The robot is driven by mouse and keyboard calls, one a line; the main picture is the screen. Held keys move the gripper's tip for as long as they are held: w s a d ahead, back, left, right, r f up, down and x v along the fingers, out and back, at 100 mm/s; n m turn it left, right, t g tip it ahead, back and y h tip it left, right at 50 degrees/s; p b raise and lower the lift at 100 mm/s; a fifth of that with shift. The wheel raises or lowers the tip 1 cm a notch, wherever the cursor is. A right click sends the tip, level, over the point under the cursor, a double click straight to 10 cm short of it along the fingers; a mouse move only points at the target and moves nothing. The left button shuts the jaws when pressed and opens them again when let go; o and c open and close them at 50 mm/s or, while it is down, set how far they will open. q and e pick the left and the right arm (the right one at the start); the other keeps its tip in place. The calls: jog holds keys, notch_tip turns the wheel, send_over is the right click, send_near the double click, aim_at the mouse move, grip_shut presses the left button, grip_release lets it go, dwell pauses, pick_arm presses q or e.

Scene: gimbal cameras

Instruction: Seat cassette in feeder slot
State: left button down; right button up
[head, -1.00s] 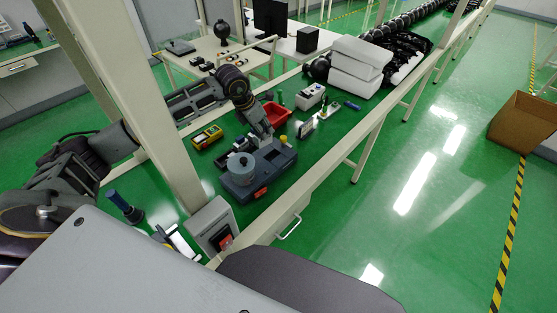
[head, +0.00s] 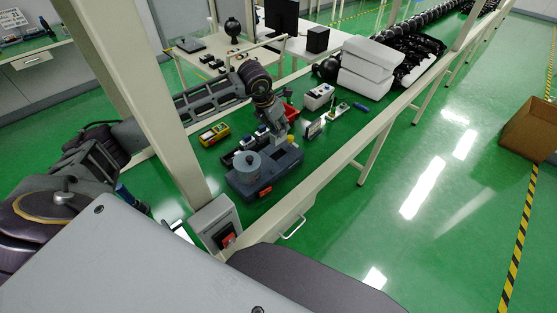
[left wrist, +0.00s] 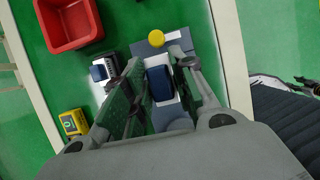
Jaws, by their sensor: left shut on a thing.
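My left gripper (left wrist: 160,95) is shut on a blue-and-white cassette (left wrist: 160,83), which sits between its fingers in the left wrist view. The grey-blue feeder (head: 290,160), with a grey cylinder (head: 245,164) on top, stands on the green bench. In the head view the left gripper (head: 281,132) is over the feeder's far side, pointing down. The feeder's yellow knob (left wrist: 156,38) shows just beyond the cassette. The slot is hidden, and I cannot tell whether the cassette touches the feeder. A second blue-topped piece (left wrist: 99,72) stands left of the gripper. My right gripper is out of view.
A red bin (left wrist: 70,22) and a yellow meter (head: 214,133) lie behind the feeder. A grey switch box (head: 214,222) is by the near post. White foam blocks (head: 365,66) are farther along. The bench post (head: 165,120) stands near my left arm.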

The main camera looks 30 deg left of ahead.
pick_arm(q)
jog(key=shift+f, duration=2.5)
jog(key=shift+f+p, duration=0.5)
jog(key=shift+f, duration=2)
jog(key=shift+f, duration=0.1)
jog(key=c, duration=1.2)
grip_release()
jog(key=shift+o, duration=0.2)
